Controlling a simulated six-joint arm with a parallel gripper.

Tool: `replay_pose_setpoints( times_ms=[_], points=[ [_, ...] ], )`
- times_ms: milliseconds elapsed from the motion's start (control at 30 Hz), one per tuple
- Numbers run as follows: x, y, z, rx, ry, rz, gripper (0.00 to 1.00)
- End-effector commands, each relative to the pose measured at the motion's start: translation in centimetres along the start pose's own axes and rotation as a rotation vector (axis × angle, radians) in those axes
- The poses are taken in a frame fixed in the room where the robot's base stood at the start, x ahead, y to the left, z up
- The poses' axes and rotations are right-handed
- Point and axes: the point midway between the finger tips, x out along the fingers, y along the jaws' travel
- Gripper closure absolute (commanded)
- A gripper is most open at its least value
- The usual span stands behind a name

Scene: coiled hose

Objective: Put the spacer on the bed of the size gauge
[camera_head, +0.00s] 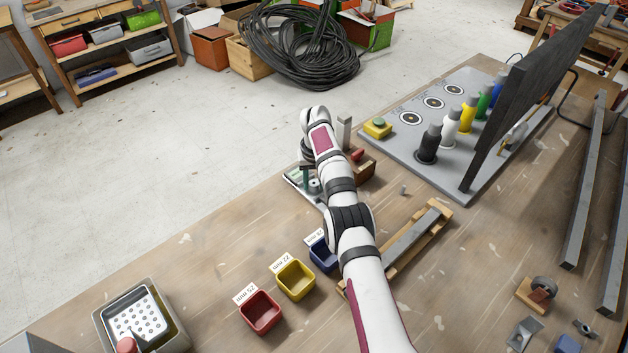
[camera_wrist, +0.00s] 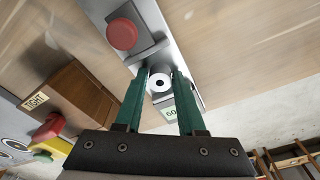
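The spacer (camera_wrist: 160,84) is a pale grey ring with a dark hole, between my fingertips in the wrist view. My gripper (camera_wrist: 160,76) has two green fingers, one against each side of the spacer. I cannot tell whether the spacer touches the bed.
A wooden block (camera_wrist: 75,97) labelled "TIGHT" stands beside the gauge. Red (camera_head: 260,312), yellow (camera_head: 295,280) and blue (camera_head: 322,254) bins stand nearer me. A grey board (camera_head: 455,170) with several bottles lies to the right. The table left of the gauge is clear.

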Motion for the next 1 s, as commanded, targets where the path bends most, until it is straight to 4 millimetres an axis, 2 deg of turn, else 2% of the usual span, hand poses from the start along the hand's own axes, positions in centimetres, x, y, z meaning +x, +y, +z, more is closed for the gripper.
replay_pose_setpoints(
  times_ms=[33,100,133,467,567,800,900,1000],
  points=[
    [0.0,0.0,0.0,0.000,0.000,0.000,0.50],
    [0.0,0.0,0.0,0.000,0.000,0.000,0.38],
    [0.0,0.0,0.0,0.000,0.000,0.000,0.36],
    [-0.6,0.0,-0.1,0.000,0.001,0.000,0.36],
    [-2.0,0.0,-0.2,0.000,0.001,0.001,0.36],
    [-8.4,0.0,-0.2,0.000,0.003,0.000,0.36],
    [-10.5,0.0,-0.2,0.000,0.002,0.001,0.36],
    [-11.8,0.0,-0.2,0.000,0.000,0.001,0.36]
  ],
)
